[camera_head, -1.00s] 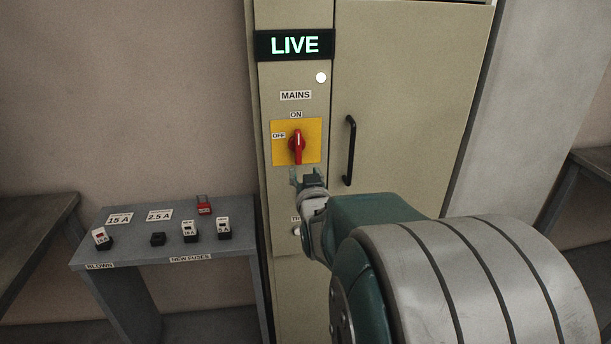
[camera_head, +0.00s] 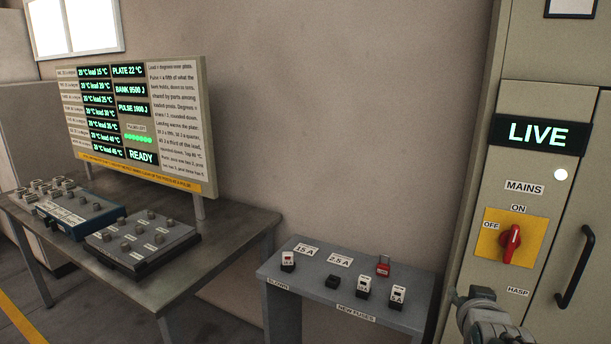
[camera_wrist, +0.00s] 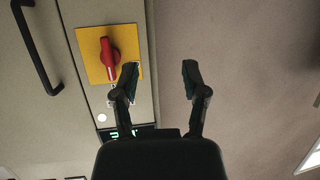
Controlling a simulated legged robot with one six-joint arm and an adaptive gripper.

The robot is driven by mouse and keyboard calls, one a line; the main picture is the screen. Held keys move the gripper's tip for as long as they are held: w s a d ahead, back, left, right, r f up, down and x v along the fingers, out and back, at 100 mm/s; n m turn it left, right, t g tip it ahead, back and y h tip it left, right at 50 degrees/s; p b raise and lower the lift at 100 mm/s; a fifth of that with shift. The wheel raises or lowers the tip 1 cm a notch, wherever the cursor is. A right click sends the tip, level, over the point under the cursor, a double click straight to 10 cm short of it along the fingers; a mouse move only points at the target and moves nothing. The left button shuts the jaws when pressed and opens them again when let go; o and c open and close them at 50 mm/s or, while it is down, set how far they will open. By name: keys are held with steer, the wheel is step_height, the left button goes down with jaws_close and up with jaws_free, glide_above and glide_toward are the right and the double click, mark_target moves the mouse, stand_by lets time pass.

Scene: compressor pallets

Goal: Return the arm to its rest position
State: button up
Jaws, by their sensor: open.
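My gripper (camera_wrist: 161,80) is open and empty in the wrist view, its two fingers spread apart. In the head view my gripper (camera_head: 474,294) shows at the lower right, in front of the cabinet and below the mains switch. The red mains switch (camera_head: 511,244) sits on a yellow plate with its handle upright, at ON. In the wrist view the red switch (camera_wrist: 110,58) shows beside the left finger; I cannot tell the gap in depth. The LIVE sign (camera_head: 537,135) is lit, with a white lamp below it. Most of my arm is outside the head view.
A small grey table (camera_head: 340,300) holds several fuses and a red padlock (camera_head: 383,266). A larger table (camera_head: 235,250) at left carries blocks with knobs, under a display board (camera_head: 135,128) reading READY. A black door handle (camera_head: 575,268) stands out right of the switch.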

steer(key=s+a+f+n+g+y, duration=0.1)
steer(key=s+a+n+g+y, duration=0.1)
steer(key=s+a, duration=0.6)
steer(key=s+a+f+n+g+y, duration=0.2)
steer(key=s+a+g, duration=0.3)
steer(key=s+a, duration=0.3)
steer(key=shift+s+a+f+y, duration=0.2)
steer(key=shift+f+y, duration=0.05)
steer(key=shift+y, duration=0.35)
